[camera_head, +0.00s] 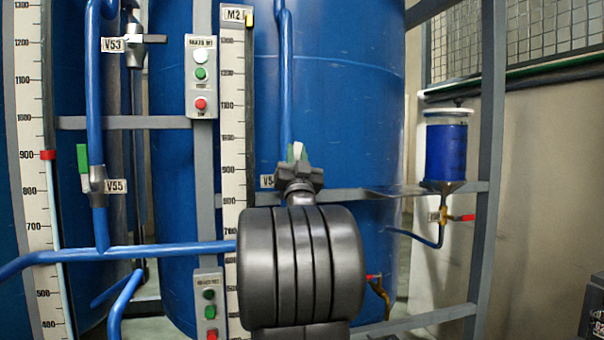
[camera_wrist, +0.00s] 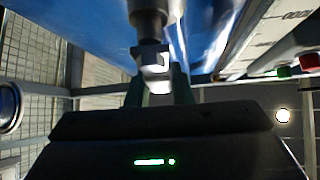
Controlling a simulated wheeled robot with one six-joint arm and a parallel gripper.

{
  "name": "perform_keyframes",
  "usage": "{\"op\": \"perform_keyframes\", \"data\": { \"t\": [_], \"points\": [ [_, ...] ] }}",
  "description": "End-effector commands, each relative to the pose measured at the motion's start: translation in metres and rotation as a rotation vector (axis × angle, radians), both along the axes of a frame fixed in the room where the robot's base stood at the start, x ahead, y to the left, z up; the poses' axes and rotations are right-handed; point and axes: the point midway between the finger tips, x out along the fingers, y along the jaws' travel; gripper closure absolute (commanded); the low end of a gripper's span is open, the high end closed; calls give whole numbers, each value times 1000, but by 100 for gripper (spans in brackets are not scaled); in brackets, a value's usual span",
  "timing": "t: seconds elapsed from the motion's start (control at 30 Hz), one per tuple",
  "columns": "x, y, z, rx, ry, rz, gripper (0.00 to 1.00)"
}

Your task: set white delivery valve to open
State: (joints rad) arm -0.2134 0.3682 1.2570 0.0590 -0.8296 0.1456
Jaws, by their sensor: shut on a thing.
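A valve with a partly hidden label starting "V5" (camera_head: 267,182) is behind my gripper (camera_head: 297,162) in the head view, on the blue pipe before the large blue tank. A small white handle (camera_head: 298,150) shows at the fingertips with green beside it. In the wrist view, the white handle (camera_wrist: 156,71) sits between the two dark fingers of my gripper (camera_wrist: 158,88), below a grey valve body (camera_wrist: 149,12). My gripper is shut on this handle. My wrist hides most of the valve body in the head view, so the handle's exact angle is hard to tell.
A grey frame post (camera_head: 488,150) and a blue-filled vessel (camera_head: 446,150) stand at right. Button panels (camera_head: 201,75) are close by.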

Motion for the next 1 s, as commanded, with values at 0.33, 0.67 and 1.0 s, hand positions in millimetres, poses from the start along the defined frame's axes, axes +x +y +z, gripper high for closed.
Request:
{"op": "perform_keyframes", "data": {
  "t": [0.33, 0.67, 1.0],
  "points": [
    [-2, 8, -3, -109, -31, 1, 100],
    [-2, 9, -2, -124, -34, 2, 100],
    [-2, 9, -1, -122, -35, 1, 58]
  ]
}}
